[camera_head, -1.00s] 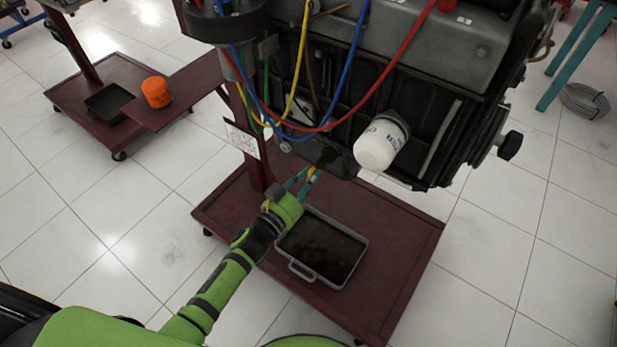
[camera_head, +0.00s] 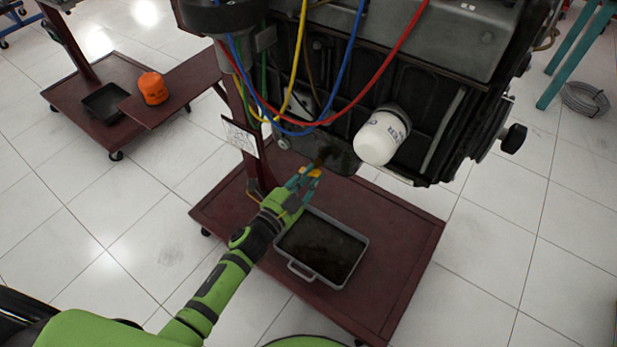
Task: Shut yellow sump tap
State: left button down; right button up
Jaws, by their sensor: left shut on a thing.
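The yellow sump tap (camera_head: 314,173) shows as a small yellow-orange piece under the dark sump (camera_head: 336,155) at the bottom of the engine. My left gripper (camera_head: 306,178), with teal fingers on a green arm, reaches up from the lower left and is shut on the tap. The fingers hide part of the tap, so its exact angle is hard to tell. My right gripper is not in view.
A grey drain pan (camera_head: 358,266) with dark contents lies on the maroon stand base (camera_head: 405,240) below the sump. A white oil filter (camera_head: 380,138) sticks out right of the gripper. Coloured cables (camera_head: 300,130) hang above.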

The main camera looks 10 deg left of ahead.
pick_arm(q)
jog(key=shift+f+m+b, duration=0.15)
jog(key=shift+m+b, duration=0.2)
jog(key=shift+m, duration=0.9)
jog(key=shift+f+m+b, duration=0.15)
jog(key=shift+m+b, duration=0.2)
jog(key=shift+m, duration=0.9)
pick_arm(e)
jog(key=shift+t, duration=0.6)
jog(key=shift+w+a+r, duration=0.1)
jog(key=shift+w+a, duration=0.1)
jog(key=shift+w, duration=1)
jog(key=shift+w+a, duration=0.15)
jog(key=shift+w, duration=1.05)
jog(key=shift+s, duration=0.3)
pick_arm(q)
jog(key=c, duration=1.1)
grip_release()
jog(key=shift+c, duration=0.2)
jog(key=v, duration=1.2)
